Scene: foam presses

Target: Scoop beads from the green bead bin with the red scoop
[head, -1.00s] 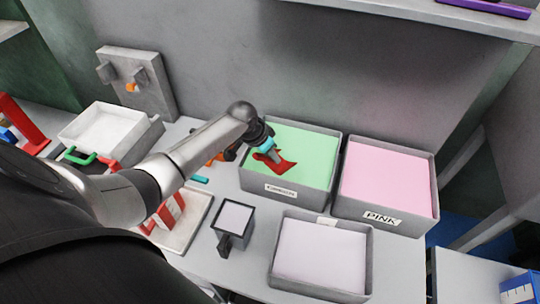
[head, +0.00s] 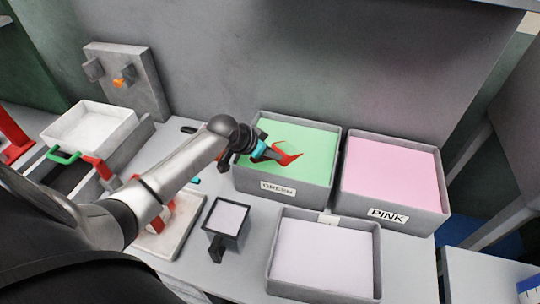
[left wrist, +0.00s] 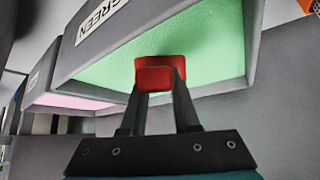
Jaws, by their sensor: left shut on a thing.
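The green bead bin (head: 315,170) is a grey box labelled GREEN, filled with pale green beads, at the back middle of the table. My left gripper (head: 268,152) is over the bin and shut on the red scoop (head: 289,157), whose red head is over the green beads. In the left wrist view, the two fingers of my left gripper (left wrist: 158,88) close on the red scoop (left wrist: 160,64), with the green bin (left wrist: 215,60) beyond it. I cannot tell how deep the scoop sits or whether it holds beads. My right gripper is not in view.
A bin labelled PINK (head: 395,210) stands right of the green bin. A bin of pale contents (head: 325,292) is in front, with a small dark pan (head: 228,219) to its left. A white tray (head: 92,128) and a grey wall block (head: 125,80) are at left.

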